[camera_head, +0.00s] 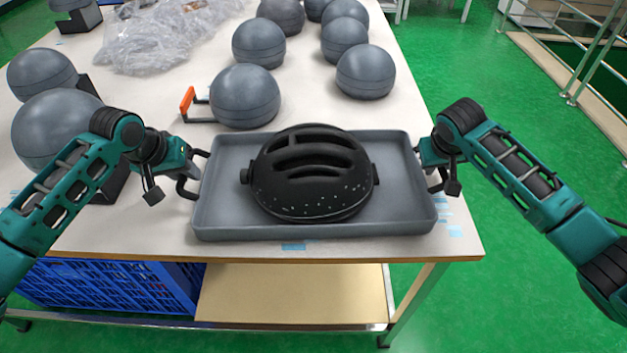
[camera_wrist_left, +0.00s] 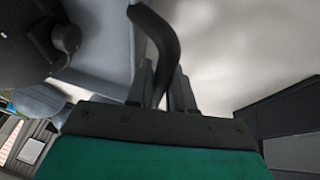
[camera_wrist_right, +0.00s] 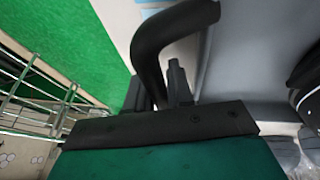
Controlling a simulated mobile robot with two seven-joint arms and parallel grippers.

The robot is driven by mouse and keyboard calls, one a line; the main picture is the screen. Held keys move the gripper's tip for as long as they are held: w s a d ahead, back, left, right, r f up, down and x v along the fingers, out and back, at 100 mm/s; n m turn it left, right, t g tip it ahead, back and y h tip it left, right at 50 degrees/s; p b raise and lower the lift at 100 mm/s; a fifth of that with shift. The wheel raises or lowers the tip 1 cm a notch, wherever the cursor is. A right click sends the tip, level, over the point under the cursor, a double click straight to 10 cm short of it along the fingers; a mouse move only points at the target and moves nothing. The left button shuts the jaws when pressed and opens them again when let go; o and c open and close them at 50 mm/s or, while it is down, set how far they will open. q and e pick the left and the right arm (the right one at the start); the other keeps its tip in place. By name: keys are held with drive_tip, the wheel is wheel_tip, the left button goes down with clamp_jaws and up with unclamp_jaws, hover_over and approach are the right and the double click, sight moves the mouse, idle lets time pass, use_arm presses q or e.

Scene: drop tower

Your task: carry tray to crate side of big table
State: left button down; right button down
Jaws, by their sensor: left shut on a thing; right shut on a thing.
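The grey tray (camera_head: 405,185) is at the near edge of the big white table (camera_head: 400,120), level as far as I can see. A black slotted dome (camera_head: 311,172) sits in its middle. My left gripper (camera_head: 188,178) is shut on the tray's left handle (camera_wrist_left: 158,40). My right gripper (camera_head: 434,172) is shut on the tray's right handle (camera_wrist_right: 160,50). I cannot tell whether the tray touches the tabletop. A blue crate (camera_head: 110,284) stands below the table at the left.
Several grey spheres stand on the table, one close behind the tray (camera_head: 245,96) and others at the left. An orange-handled tool (camera_head: 187,101) and crumpled clear plastic (camera_head: 160,35) lie farther back. Green floor (camera_head: 470,75) is open to the right, before a railing (camera_head: 594,62).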

use_arm(q)
drive_tip(key=shift+w+r, duration=0.1)
drive_tip(key=shift+r, duration=0.15)
use_arm(e)
drive_tip(key=shift+w+r, duration=0.1)
drive_tip(key=shift+r, duration=0.1)
